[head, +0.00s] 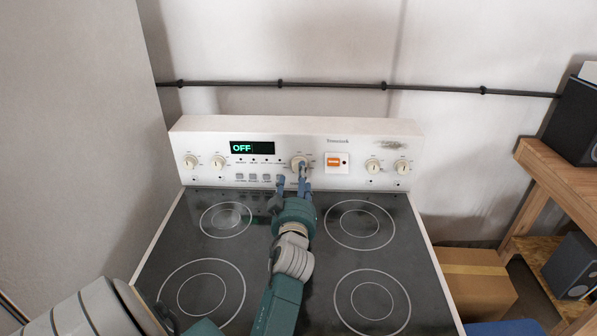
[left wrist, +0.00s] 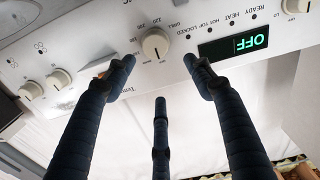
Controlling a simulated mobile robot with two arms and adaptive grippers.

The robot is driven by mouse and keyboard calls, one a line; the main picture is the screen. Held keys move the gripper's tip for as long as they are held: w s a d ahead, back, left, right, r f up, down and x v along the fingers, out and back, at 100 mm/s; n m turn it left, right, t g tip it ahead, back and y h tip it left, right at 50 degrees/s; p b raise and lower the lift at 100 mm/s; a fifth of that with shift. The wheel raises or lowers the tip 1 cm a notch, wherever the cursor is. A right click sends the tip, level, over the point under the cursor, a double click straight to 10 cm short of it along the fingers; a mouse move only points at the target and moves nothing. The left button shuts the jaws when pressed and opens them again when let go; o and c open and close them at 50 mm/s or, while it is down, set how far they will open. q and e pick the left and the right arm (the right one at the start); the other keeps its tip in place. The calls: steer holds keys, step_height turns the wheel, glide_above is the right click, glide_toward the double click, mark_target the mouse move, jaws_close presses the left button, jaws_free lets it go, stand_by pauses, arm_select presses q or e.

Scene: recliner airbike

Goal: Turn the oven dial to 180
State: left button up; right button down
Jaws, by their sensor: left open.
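The oven dial (head: 298,162) is a round cream knob in the middle of the white stove's back panel. It also shows in the left wrist view (left wrist: 155,44), where the picture is upside down, with temperature numbers printed around it. Its exact setting is too small to read. The display (head: 252,148) reads OFF in green; it shows in the left wrist view too (left wrist: 234,46). My left gripper (head: 290,187) is open and empty in front of the panel. In the left wrist view its dark fingers (left wrist: 160,78) are spread around the dial's near side, apparently not touching it. My right gripper is not in view.
Other cream knobs (head: 190,161) (head: 373,167) sit on both sides of the panel, with an orange switch (head: 334,160) right of the dial. Small buttons lie below the display. The black glass cooktop (head: 295,258) is bare under my arm. A wooden bench (head: 565,185) stands at right.

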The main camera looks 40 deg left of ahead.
arm_select(q)
steer(key=f+p+x, duration=0.1)
steer(key=x, duration=0.6)
steer(key=shift+w+f, duration=0.25)
steer(key=shift+f, duration=0.1)
steer(key=shift+a, duration=0.2)
steer(key=c, duration=1.1)
